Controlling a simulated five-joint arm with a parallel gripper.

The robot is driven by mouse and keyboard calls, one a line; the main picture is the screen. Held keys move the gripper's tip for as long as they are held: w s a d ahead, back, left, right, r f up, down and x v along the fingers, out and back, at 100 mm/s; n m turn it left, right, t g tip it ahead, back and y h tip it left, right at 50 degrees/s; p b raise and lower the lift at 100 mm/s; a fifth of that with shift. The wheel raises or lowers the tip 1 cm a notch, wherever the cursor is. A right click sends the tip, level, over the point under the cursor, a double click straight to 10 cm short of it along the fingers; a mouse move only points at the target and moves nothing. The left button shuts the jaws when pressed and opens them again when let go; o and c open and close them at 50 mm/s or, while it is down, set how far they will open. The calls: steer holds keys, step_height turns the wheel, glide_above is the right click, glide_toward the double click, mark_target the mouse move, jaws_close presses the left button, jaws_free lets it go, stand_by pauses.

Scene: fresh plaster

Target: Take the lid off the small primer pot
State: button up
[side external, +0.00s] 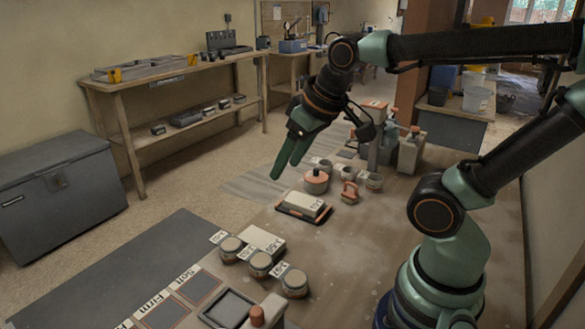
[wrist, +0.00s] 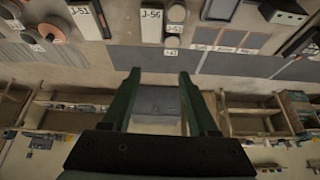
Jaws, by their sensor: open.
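A small round pot (side external: 316,186) with a terracotta lid (side external: 316,175) and a raised knob stands on the worktop in the side view. It looks like the primer pot, though I cannot read a name on it. The lid sits on the pot. A round reddish lid, seemingly the same one, shows at the upper left of the wrist view (wrist: 52,32). My gripper (side external: 286,167) is open and empty, pointing down, to the left of the pot and apart from it. Its two green fingers also show in the wrist view (wrist: 160,75) with nothing between them.
A dark tray (side external: 283,209) with a labelled block lies in front of the pot. Small cups (side external: 374,182) and a grey container (side external: 411,152) stand to its right and behind. Several lidded jars (side external: 261,263) stand nearer the front. A grey chest (side external: 60,190) is on the floor left.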

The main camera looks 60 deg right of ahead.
steer(key=w+d+r+m+g, duration=0.2)
steer(key=w+d+m, duration=0.2)
steer(key=w+d, duration=0.3)
steer(key=m+g, duration=0.3)
steer(key=m, duration=0.7)
glide_above(316, 168)
step_height(316, 168, down, 10)
steer(key=f, duration=0.1)
step_height(316, 168, down, 11)
steer(key=shift+s+a+r, duration=0.1)
steer(key=shift+s, duration=0.05)
jaws_close()
